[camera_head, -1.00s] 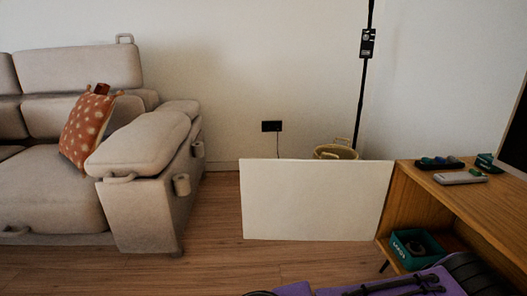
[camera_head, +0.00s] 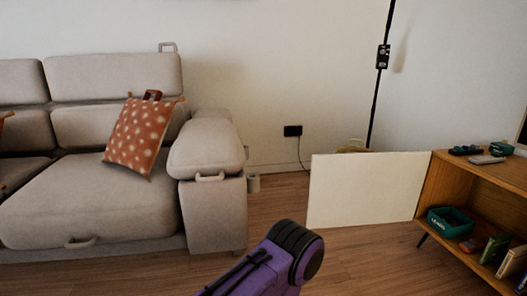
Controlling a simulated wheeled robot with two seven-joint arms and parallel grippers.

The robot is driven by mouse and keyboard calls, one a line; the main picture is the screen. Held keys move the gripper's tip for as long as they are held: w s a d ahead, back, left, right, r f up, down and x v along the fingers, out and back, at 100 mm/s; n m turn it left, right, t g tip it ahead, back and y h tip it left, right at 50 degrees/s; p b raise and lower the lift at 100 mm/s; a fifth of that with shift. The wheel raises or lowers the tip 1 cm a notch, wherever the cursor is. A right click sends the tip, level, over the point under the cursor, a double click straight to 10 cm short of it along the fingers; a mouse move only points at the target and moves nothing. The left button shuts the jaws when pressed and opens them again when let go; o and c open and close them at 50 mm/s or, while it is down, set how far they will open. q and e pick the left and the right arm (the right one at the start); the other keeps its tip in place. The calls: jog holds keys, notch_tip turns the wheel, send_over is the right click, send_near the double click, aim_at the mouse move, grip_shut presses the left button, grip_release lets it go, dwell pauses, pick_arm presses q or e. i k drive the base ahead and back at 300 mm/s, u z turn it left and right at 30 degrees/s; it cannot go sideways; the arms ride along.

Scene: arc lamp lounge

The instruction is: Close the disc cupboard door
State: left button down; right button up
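The disc cupboard door (camera_head: 364,190) is a plain white panel in the head view. It stands open, swung out to the left from the front left edge of the wooden cupboard (camera_head: 478,181). The cupboard's open front shows a green box and several cases inside. A purple and black link of my own arm shows at the bottom middle, in front of the door and apart from it in the picture. Neither gripper is in view.
A beige sofa (camera_head: 80,203) with an orange spotted cushion (camera_head: 139,136) fills the left. A black lamp pole (camera_head: 379,85) stands behind the door. A green box (camera_head: 450,221) sits on the cupboard's lower shelf. Wooden floor (camera_head: 365,262) is clear before the door.

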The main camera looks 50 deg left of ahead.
aim_at(350, 189)
jog(key=u, duration=0.55)
jog(key=i, duration=0.7)
jog(key=u, duration=0.55)
jog(key=i, duration=1.05)
jog(key=z, duration=0.1)
